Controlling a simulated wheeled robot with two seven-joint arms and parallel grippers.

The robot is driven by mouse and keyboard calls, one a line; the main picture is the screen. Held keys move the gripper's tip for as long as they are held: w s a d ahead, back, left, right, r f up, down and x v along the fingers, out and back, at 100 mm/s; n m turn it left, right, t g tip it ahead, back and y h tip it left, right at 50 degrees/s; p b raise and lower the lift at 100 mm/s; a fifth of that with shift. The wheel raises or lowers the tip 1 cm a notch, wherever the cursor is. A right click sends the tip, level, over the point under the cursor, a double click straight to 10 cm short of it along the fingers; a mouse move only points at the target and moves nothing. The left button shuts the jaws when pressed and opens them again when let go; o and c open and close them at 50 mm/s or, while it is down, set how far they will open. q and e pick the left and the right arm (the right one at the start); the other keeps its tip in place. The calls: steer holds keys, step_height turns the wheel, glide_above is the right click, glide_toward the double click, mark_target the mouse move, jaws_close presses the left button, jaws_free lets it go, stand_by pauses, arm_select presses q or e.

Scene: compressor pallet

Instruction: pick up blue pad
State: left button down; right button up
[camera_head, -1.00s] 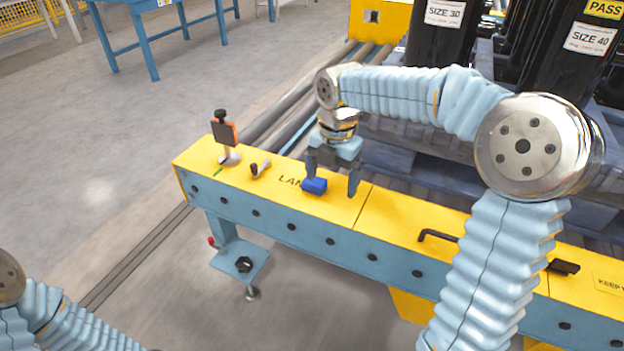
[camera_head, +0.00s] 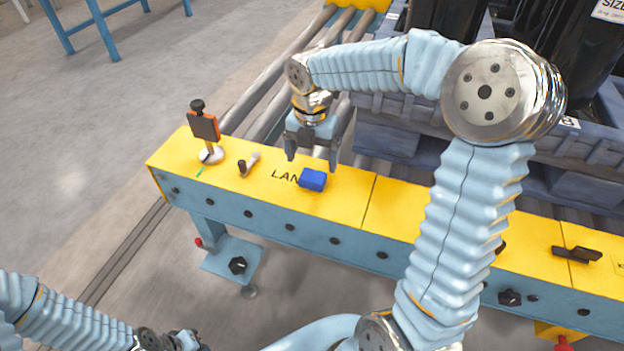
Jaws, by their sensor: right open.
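The blue pad (camera_head: 312,180) is a small blue block lying on the yellow top of the conveyor side rail (camera_head: 345,198), over the black lettering. My right gripper (camera_head: 311,166) is open and empty, with its fingers pointing down. It appears just behind and above the pad, and its fingers do not enclose it. My left arm shows at the bottom left, and what may be its gripper (camera_head: 178,340) is at the bottom edge, too cut off to read its jaws.
An orange-framed device on a white base (camera_head: 205,130) and a small dark-tipped tool (camera_head: 247,164) stand left of the pad. A black handle (camera_head: 577,253) lies far right on the rail. Rollers (camera_head: 270,95) and a dark pallet (camera_head: 400,135) are behind.

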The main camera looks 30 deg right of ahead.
mark_target(313, 175)
step_height(313, 175, down, 6)
steer(key=shift+s+r+b, duration=0.1)
steer(key=shift+s+b, duration=0.05)
steer(key=shift+b, duration=0.15)
steer(key=c, duration=1)
steer(key=shift+c, duration=0.2)
steer(key=shift+r, duration=0.15)
steer(key=shift+r, duration=0.2)
steer(key=shift+c, duration=0.7)
step_height(313, 175, up, 2)
steer(key=shift+r, duration=0.2)
steer(key=shift+c, duration=0.5)
steer(key=s+d+r, duration=0.1)
steer(key=s+r, duration=0.9)
steer(key=s, duration=0.4)
steer(key=shift+d+p, duration=0.2)
steer(key=shift+p, duration=0.2)
